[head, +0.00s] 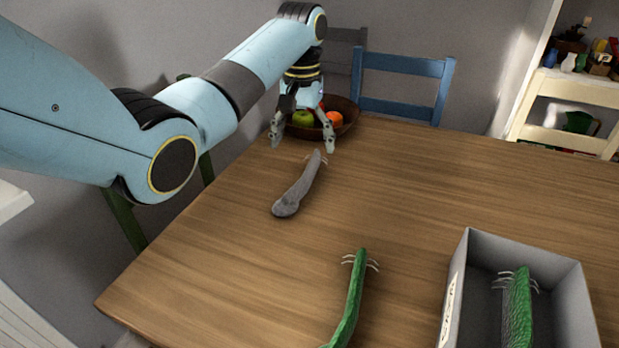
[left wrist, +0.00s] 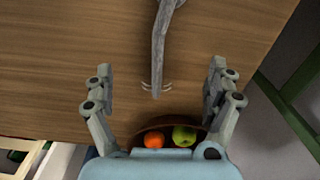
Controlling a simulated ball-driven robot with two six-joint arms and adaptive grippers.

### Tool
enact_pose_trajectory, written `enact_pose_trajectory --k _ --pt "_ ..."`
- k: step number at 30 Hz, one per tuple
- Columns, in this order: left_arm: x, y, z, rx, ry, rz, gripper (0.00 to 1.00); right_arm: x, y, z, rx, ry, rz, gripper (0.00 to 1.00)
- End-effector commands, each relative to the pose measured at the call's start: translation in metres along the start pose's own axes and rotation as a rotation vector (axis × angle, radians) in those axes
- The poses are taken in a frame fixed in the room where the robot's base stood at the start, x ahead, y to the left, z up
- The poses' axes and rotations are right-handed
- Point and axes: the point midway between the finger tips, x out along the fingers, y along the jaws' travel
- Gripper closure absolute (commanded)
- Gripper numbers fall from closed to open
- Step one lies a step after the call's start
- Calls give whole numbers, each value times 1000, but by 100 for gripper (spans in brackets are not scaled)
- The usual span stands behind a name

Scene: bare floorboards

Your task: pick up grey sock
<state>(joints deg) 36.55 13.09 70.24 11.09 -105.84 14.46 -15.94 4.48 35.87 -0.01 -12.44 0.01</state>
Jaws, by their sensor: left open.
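A long grey sock (head: 299,187) lies on the wooden table, toward the far left, with thin pale strands at its far end. It also shows in the left wrist view (left wrist: 160,45), its stranded end pointing between the fingers. My left gripper (head: 303,143) is open and empty, its fingers pointing down just beyond the far end of the sock. In the left wrist view the two fingers (left wrist: 158,85) are wide apart on either side of that end, not touching it. My right gripper is not in view.
A brown bowl (head: 349,112) with green and orange fruit stands close behind my left gripper. A green sock-like thing (head: 352,295) lies at the front; another (head: 518,312) is inside a grey box (head: 455,290) at right. A blue chair (head: 405,66) stands behind. The table's middle is clear.

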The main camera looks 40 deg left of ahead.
Motion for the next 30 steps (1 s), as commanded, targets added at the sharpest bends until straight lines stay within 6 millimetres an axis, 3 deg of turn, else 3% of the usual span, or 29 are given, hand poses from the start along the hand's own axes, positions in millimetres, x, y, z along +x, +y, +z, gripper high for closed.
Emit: enact_pose_trajectory --k 3,9,21,29,30 --pt "24 0 1 0 -5 0 12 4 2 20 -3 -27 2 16" --pt "46 1 1 1 -2 0 12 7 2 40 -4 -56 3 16" --pt "97 2 -1 1 -2 0 12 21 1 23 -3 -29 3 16" --pt "98 2 -1 2 1 0 12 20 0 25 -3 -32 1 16" --pt "98 2 -1 2 1 0 16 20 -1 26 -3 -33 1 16"
